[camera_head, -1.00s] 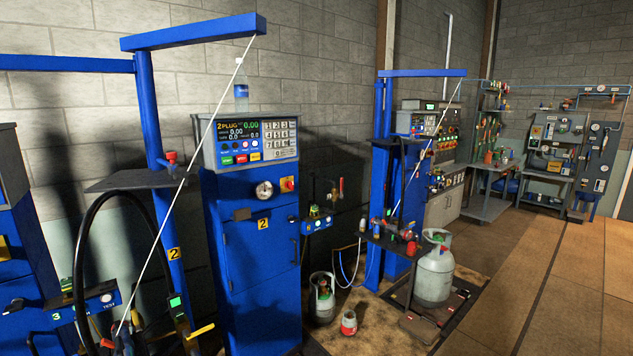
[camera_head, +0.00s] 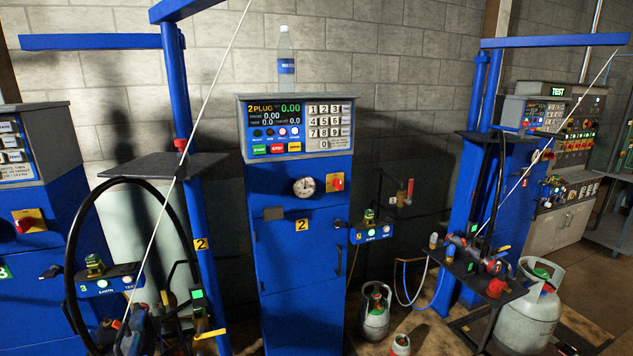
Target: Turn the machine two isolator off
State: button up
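Machine two is the tall blue cabinet (camera_head: 297,255) in the middle of the head view, with a yellow "2" label on its front. Its isolator (camera_head: 337,182) is a small red knob on a yellow plate, right of the round gauge (camera_head: 304,187) and below the keypad. The knob's exact angle is too small to tell. Nothing covers the isolator. My gripper is not in view.
Another blue machine (camera_head: 40,230) with its own red and yellow isolator (camera_head: 28,221) stands at the left. A blue post with a dark shelf (camera_head: 165,165) and black hose stands left of machine two. Gas cylinders (camera_head: 530,310) stand on the right floor.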

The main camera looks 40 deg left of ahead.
aim_at(338, 183)
jog(key=u, duration=0.95)
jog(key=i, duration=1)
jog(key=u, duration=0.95)
